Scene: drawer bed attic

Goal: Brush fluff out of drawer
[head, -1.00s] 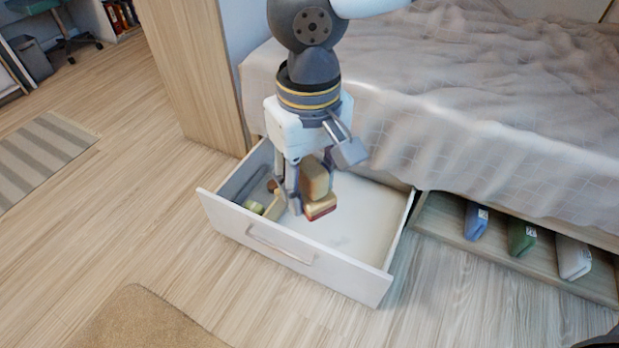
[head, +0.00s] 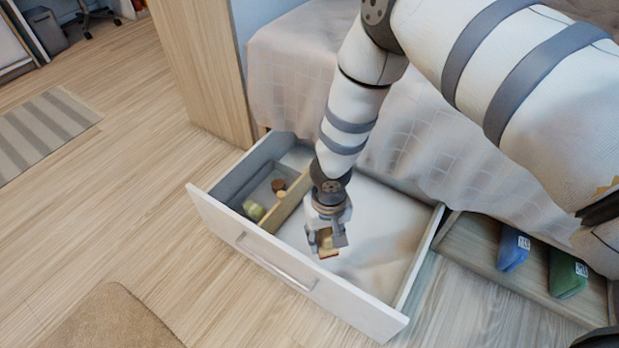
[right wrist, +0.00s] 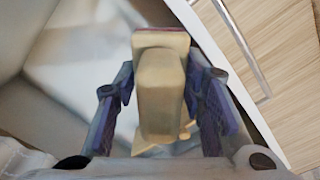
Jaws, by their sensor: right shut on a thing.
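The open white drawer (head: 262,263) stands out from under the bed. My right gripper (head: 326,244) is over its middle, just right of the wooden divider (head: 287,202). It is shut on a wooden brush (head: 328,253) with a reddish lower edge. In the right wrist view the brush (right wrist: 160,85) sits between the two fingers (right wrist: 160,100). I cannot tell whether the brush touches the drawer floor. Fluff cannot be made out clearly; the drawer floor (head: 390,225) right of the divider looks pale with faint beige patches. My left gripper is not in view.
The left compartment holds a greenish roll (head: 253,210) and a small brown round thing (head: 278,185). A second open drawer (head: 480,250) at right holds a blue packet (head: 513,248) and a green packet (head: 567,273). The bed hangs over the drawer's back. Floor in front is clear.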

